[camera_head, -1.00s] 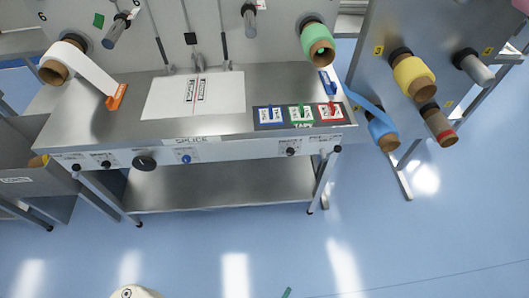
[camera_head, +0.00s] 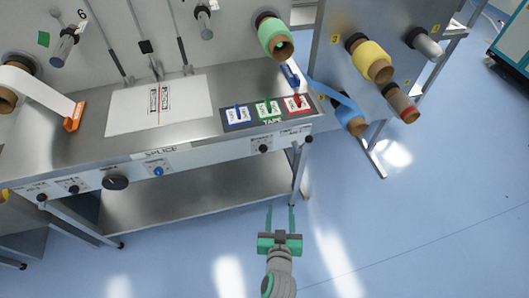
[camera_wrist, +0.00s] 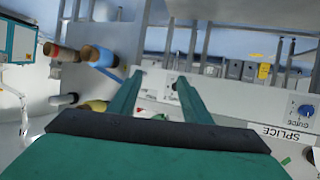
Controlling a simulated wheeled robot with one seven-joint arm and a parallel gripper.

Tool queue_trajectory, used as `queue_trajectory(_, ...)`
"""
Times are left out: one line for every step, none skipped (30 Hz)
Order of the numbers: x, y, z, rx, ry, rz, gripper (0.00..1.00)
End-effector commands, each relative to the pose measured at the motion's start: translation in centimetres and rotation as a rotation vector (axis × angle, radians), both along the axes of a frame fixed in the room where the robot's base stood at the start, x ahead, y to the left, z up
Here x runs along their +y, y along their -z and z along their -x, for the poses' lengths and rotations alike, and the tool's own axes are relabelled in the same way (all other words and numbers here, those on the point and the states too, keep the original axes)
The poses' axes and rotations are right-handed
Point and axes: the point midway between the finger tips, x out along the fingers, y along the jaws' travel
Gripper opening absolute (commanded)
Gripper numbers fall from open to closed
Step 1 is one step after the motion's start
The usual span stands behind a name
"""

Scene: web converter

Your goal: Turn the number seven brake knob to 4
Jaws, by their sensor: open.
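The front panel (camera_head: 205,161) of the metal bench carries several knobs. A small black knob (camera_head: 264,149) sits near its right end under a small label. Another small black knob (camera_head: 75,190) is at the left, beside a large black knob (camera_head: 115,183). The labels are too small to read, so I cannot tell which knob is number seven. My gripper (camera_head: 280,208) is open and empty, in front of and below the panel's right end, apart from it. In the wrist view, my open fingers (camera_wrist: 158,78) point toward the panel, which appears upside down.
A blue knob (camera_head: 158,171) is on the panel; it also shows in the wrist view (camera_wrist: 305,112). A tape tray (camera_head: 267,111) lies on the bench top. Yellow roll (camera_head: 368,60) and blue roll (camera_head: 350,118) hang at the right. The floor (camera_head: 400,235) in front is clear.

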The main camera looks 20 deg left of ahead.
Motion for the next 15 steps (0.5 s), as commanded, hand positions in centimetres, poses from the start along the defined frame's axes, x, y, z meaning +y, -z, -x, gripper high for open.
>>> queue_trajectory(0.8,-0.7,-2.1,-0.008,-0.033,0.005,0.44)
queue_trajectory(1.4,-1.0,-3.1,-0.006,-0.055,0.007,0.44)
queue_trajectory(2.1,-1.3,-4.3,-0.006,-0.086,0.014,0.44)
queue_trajectory(2.6,-1.7,-5.2,-0.006,-0.108,0.017,0.44)
queue_trajectory(3.1,-2.0,-6.1,-0.007,-0.131,0.023,0.44)
queue_trajectory(3.8,-2.5,-7.2,-0.007,-0.16,0.029,0.44)
queue_trajectory(4.2,-2.9,-7.9,-0.008,-0.182,0.034,0.44)
queue_trajectory(4.7,-3.3,-8.6,-0.009,-0.202,0.039,0.44)
queue_trajectory(5.2,-3.8,-9.4,-0.011,-0.228,0.046,0.44)
queue_trajectory(5.6,-4.1,-9.9,-0.013,-0.244,0.051,0.44)
queue_trajectory(5.9,-4.4,-10.4,-0.012,-0.26,0.056,0.44)
queue_trajectory(6.3,-4.9,-10.9,-0.015,-0.279,0.061,0.44)
queue_trajectory(6.6,-5.1,-11.2,-0.016,-0.291,0.064,0.44)
queue_trajectory(6.8,-5.3,-11.5,-0.018,-0.301,0.068,0.44)
queue_trajectory(7.0,-5.5,-11.7,-0.017,-0.313,0.071,0.44)
